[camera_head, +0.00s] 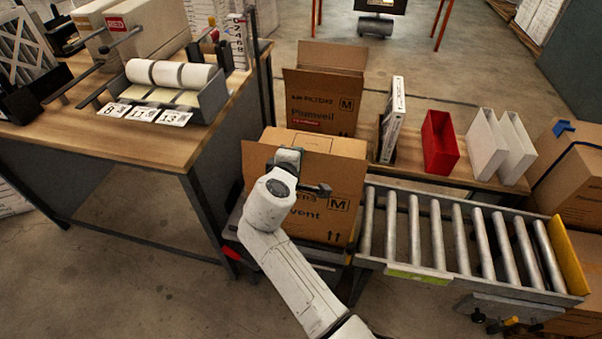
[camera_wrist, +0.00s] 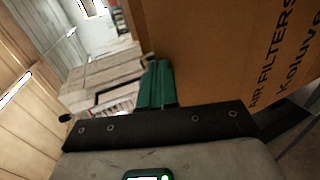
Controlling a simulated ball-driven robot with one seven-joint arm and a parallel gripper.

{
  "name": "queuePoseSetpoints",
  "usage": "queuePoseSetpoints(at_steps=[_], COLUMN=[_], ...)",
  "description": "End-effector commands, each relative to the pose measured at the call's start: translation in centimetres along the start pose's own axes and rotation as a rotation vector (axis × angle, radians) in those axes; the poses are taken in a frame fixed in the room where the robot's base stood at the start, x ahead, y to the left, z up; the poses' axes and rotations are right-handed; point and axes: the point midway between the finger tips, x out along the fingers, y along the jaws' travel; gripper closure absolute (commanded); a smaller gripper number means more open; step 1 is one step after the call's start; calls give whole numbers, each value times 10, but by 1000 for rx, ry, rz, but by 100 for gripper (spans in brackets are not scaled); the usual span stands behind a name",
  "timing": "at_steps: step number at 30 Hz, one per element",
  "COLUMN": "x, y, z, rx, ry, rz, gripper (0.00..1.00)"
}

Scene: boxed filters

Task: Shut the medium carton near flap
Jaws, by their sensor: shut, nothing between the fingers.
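The medium carton (camera_head: 335,185) is a brown box printed with "M" and "...vent", standing at the left end of the roller conveyor. Its top (camera_head: 315,140) looks mostly covered. A cardboard edge juts out at its upper left; my arm hides part of the near side, so I cannot tell exactly how the near flap lies. My gripper (camera_head: 290,157) is at the upper near side of this carton. In the wrist view my gripper's green fingers (camera_wrist: 157,85) are together and empty, beside the carton's printed brown cardboard (camera_wrist: 215,50); contact is unclear.
Another "M" carton (camera_head: 322,103) with a raised flap stands behind. A red bin (camera_head: 439,142) and white boxes (camera_head: 487,144) stand on the bench to the right. Conveyor rollers (camera_head: 440,235) are bare. A wooden workbench (camera_head: 150,145) with label rolls is at left.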

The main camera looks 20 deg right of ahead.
Motion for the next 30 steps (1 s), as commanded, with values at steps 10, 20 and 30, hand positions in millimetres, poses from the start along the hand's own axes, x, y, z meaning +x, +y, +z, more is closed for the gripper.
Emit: queuePoseSetpoints(at_steps=[10,20,30], x=[40,73,101], y=[12,8,-9], z=[-6,-5,-5], rx=[5,5,2], ry=[-1,-2,-2], rz=[-49,-229,-512], gripper=[100,100,100])
